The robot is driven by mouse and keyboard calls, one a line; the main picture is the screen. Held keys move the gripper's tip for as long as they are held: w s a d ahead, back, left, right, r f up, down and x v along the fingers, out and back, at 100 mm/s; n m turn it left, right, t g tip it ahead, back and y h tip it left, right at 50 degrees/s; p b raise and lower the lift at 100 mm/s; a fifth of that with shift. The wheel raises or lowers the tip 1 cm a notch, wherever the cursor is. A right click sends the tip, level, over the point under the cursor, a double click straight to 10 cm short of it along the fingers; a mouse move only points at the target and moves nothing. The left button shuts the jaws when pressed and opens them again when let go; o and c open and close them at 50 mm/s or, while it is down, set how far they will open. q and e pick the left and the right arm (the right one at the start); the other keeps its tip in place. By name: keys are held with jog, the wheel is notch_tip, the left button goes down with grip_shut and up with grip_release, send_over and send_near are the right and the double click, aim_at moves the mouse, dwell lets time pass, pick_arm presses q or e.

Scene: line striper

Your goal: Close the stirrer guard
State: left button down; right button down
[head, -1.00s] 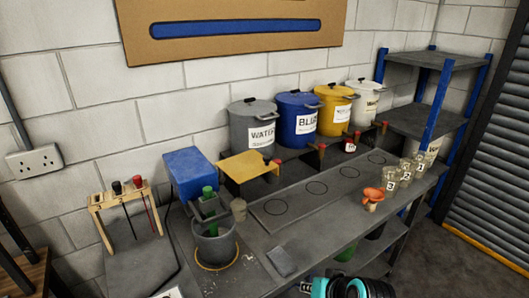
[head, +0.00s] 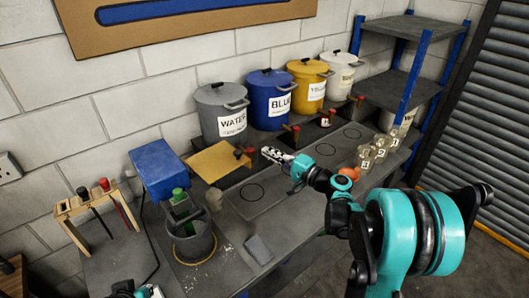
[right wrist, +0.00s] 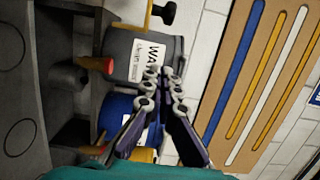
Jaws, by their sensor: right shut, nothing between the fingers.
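The stirrer is a grey pot (head: 193,243) with a green-topped part (head: 181,205) standing in it, on the left part of the bench. Behind it are a blue box (head: 160,168) and a flat yellow plate (head: 216,160), which looks like the guard, lying roughly level to the right of the box. My right gripper (head: 268,153) is shut and empty in the air, right of the plate and apart from it. Its closed fingers (right wrist: 160,75) also show in the right wrist view. Part of my left gripper (head: 148,291) shows at the bottom edge, mostly cut off.
Lidded buckets in grey (head: 222,112), blue (head: 270,100), yellow (head: 308,86) and white (head: 341,74) stand along the wall. Several numbered cups (head: 370,155) stand at the right. A wooden rack (head: 84,203) stands at the left. A dark flat block (head: 258,249) lies near the front edge.

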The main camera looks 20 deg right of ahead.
aim_at(247, 157)
jog(key=w+a, duration=0.1)
jog(key=a, duration=0.1)
jog(key=w+a, duration=0.1)
jog(key=a, duration=0.1)
jog(key=w+a, duration=0.1)
jog(key=a, duration=0.1)
jog(key=shift+w+a, duration=0.1)
jog(key=shift+a, duration=0.25)
jog(key=shift+w, duration=0.1)
